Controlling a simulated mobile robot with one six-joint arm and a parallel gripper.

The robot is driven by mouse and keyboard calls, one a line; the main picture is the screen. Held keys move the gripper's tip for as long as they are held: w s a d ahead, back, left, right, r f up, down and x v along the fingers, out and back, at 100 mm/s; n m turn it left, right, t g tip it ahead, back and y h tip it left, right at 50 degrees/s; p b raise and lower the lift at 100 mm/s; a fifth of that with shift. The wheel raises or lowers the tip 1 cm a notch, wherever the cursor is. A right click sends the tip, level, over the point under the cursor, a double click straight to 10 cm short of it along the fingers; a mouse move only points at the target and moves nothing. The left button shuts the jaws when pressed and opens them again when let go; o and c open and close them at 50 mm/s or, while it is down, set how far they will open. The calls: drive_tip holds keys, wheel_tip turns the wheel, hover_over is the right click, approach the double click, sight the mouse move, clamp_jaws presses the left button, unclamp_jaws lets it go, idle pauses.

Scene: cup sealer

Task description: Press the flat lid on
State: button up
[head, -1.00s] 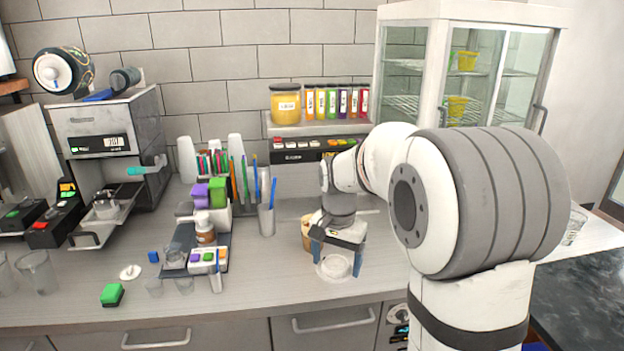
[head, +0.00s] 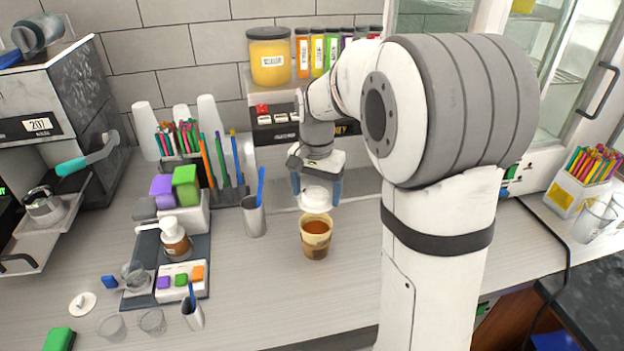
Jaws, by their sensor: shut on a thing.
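My gripper (head: 317,188), with blue fingertips, is shut on a round white flat lid (head: 315,199). It holds the lid roughly level. A tan and brown paper cup (head: 316,240) with brown liquid in it stands upright and open on the counter. The lid appears just behind and above the cup's far rim in the head view. I cannot tell whether lid and rim touch or how far apart they are.
A metal cup with a blue pen (head: 254,216) stands left of the paper cup. A dark tray (head: 196,247) with a pump bottle (head: 175,239) is further left. A small white knobbed disc (head: 82,304) lies at the front left. The counter in front of the paper cup is clear.

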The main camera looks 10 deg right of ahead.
drive_tip(key=shift+s+f+b, duration=0.1)
drive_tip(key=shift+f+b, duration=0.4)
drive_tip(key=shift+f, duration=0.2)
drive_tip(key=shift+f+b, duration=1.75)
drive_tip(key=shift+f, duration=0.7)
drive_tip(key=shift+f, duration=0.15)
drive_tip(key=o, duration=1)
drive_tip(key=shift+r+p, duration=2.55)
drive_tip(key=shift+r, duration=1)
